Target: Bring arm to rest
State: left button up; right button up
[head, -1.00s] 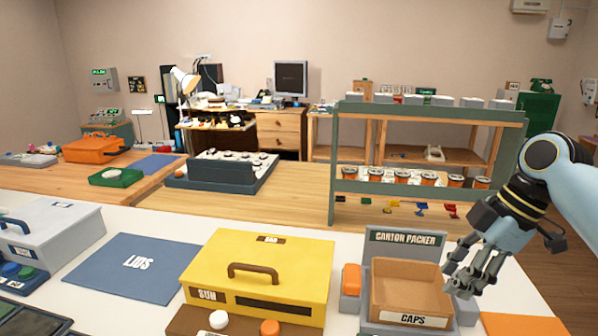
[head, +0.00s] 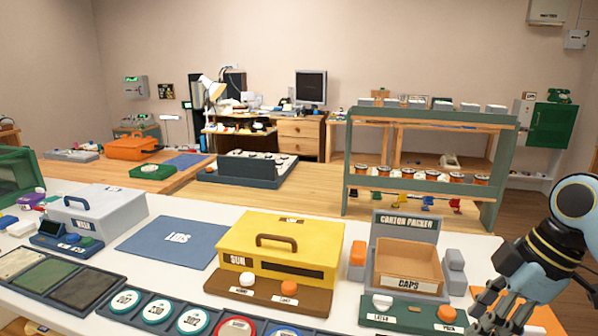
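My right arm comes in at the lower right, with blue links and a black wrist. Its gripper (head: 492,318) hangs beside the front right of the carton packer, close to the orange button (head: 447,314). The fingers point down to the left and run into the bottom edge, so whether they are open or shut is unclear. I see nothing held. My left gripper is out of view. The carton packer (head: 405,226) holds an open box labelled CAPS (head: 403,283), which looks empty.
A yellow box (head: 280,233) stands left of the packer, with a blue LIDS mat (head: 168,241) and grey box (head: 98,209) further left. A tray of round lids (head: 158,311) lies in front. A shelf rack (head: 431,127) stands behind. An orange mat (head: 530,318) lies by my gripper.

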jog(key=s+m+t+h, duration=0.2)
jog(key=s+m+h, duration=0.2)
jog(key=s+m, duration=1.35)
jog(key=s+d+f+n+g+b, duration=0.1)
jog(key=s+f+n+b, duration=0.2)
jog(key=f, duration=1.4)
jog(key=s+d+f+n+b, duration=0.15)
jog(key=s+f, duration=0.35)
jog(key=f, duration=1.2)
pick_arm(q)
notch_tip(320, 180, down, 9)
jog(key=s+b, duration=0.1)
jog(key=b, duration=0.3)
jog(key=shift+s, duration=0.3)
pick_arm(e)
jog(key=s+f+g, duration=0.1)
jog(key=s+f, duration=1.6)
jog(key=f, duration=0.1)
jog(key=shift+d+m, duration=0.3)
jog(key=shift+o, duration=0.4)
jog(key=shift+d+g, duration=0.1)
jog(key=shift+g, duration=0.2)
